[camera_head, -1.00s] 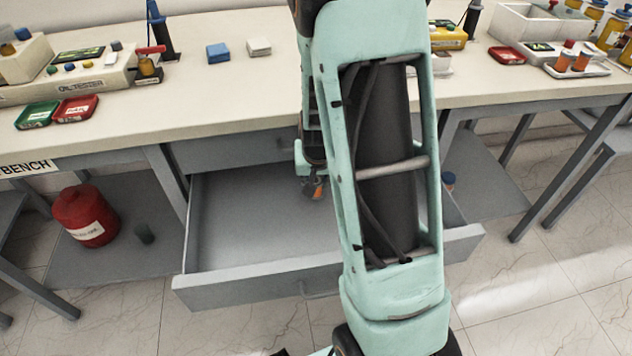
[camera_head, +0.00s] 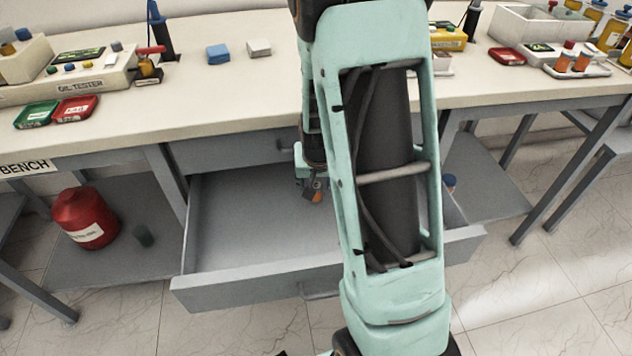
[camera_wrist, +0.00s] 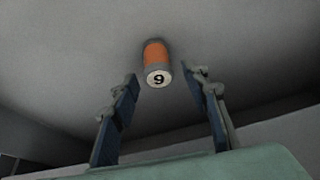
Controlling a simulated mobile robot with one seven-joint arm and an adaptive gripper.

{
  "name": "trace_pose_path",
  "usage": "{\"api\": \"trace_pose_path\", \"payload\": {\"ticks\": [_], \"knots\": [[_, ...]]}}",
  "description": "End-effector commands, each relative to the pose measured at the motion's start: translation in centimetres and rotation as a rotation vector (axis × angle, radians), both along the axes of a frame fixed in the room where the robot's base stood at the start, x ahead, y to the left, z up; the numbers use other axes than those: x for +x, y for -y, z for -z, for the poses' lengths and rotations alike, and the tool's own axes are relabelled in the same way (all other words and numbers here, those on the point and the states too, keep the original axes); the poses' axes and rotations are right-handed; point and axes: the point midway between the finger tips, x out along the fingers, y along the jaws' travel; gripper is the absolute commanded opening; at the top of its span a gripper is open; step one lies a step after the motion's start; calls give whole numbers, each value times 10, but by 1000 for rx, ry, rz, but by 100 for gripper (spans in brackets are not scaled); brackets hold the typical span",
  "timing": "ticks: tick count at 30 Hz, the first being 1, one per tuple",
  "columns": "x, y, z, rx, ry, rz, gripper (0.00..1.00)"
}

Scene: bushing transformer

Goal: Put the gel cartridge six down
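A small cartridge (camera_wrist: 156,58) with an orange body and grey ends shows in the wrist view. Its end face carries a numeral that reads as 9 in this view; it could be a 6 seen upside down. My gripper (camera_wrist: 160,82) is open, with one finger on each side of the cartridge and a visible gap to both. In the head view my gripper (camera_head: 309,182) is inside the open drawer (camera_head: 240,215), mostly hidden by my arm. A small orange patch (camera_head: 317,196) shows at its tip, likely the cartridge.
The drawer's front panel (camera_head: 260,286) and side walls surround the gripper. The bench top (camera_head: 230,105) lies above and behind. The drawer's visible left floor is clear.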

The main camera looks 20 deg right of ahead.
Motion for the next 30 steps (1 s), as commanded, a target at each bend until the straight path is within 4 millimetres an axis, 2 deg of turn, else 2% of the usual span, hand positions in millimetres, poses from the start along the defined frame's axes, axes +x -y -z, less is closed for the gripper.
{"api": "trace_pose_path", "payload": {"ticks": [1,5,11,24,30], "knots": [[-7,-1,7,3,-20,-1,42],[-8,-1,8,3,-22,0,42],[-8,-1,-7,3,-23,0,42],[-37,-13,-98,2,-9,-3,42],[-45,-16,-117,1,-9,-2,42]]}}
